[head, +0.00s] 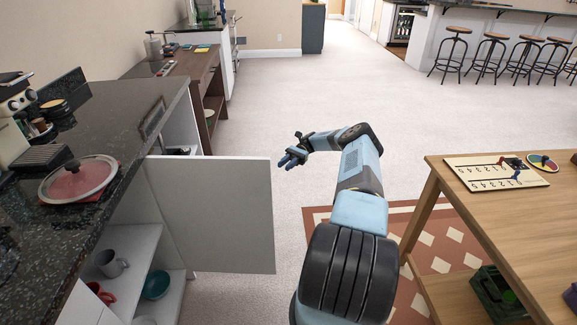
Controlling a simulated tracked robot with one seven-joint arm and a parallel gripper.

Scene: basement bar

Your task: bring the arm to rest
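My arm reaches forward from the bottom centre of the head view, over the pale floor between the counter and the wooden table. My gripper (284,160) is at the arm's far end, bent to the left. It is near the upper right edge of an open white cabinet door (215,215); I cannot tell the exact gap. The fingers are small and dark, and I see nothing held in them. Whether they are apart or together is too small to tell.
At left, a dark counter (110,105) holds a lidded pan (78,180). Below it, the open cabinet holds a grey mug (111,263) and a teal bowl (156,285). A wooden table (500,215) with a game board (495,173) stands at right. Open floor (330,90) lies ahead.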

